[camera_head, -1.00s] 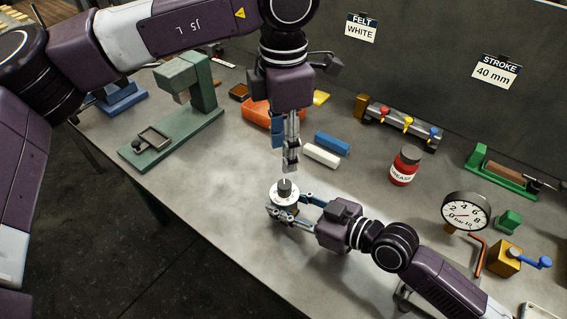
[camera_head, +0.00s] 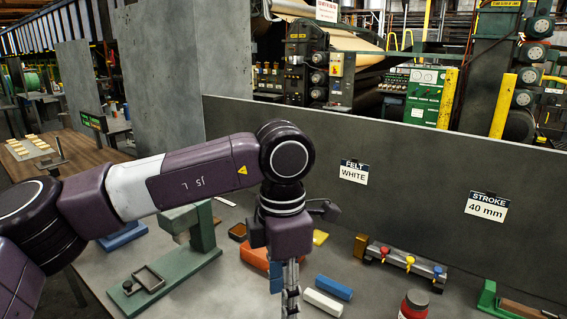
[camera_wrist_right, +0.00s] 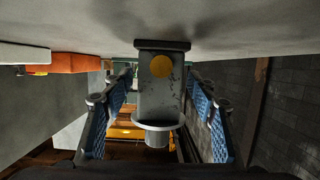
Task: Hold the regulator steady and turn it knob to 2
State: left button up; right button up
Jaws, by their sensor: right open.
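The regulator (camera_wrist_right: 158,100) shows in the right wrist view as a grey block with a yellow round spot, a round disc and a short knob (camera_wrist_right: 157,137). The picture is upside down, so the knob points down in it. My right gripper (camera_wrist_right: 160,92) is open, with one blue-padded finger on each side of the regulator and gaps visible between. The dial's numbers cannot be read here. My left gripper (camera_head: 290,296) points down at the bottom edge of the head view; its tips are cut off and its opening is unclear. The regulator is outside the head view.
A green press (camera_head: 190,250) stands left on the grey table. A white block (camera_head: 323,303), a blue block (camera_head: 333,287) and an orange object (camera_head: 258,254) lie near my left gripper. A valve rack (camera_head: 405,262) and red jar (camera_head: 414,304) stand right. A grey panel (camera_head: 420,190) closes off the back.

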jog(key=shift+d, duration=0.1)
jog(key=v, duration=1.1)
jog(key=shift+s+d+r, duration=0.1)
jog(key=shift+s+d, duration=0.1)
jog(key=shift+s, duration=0.1)
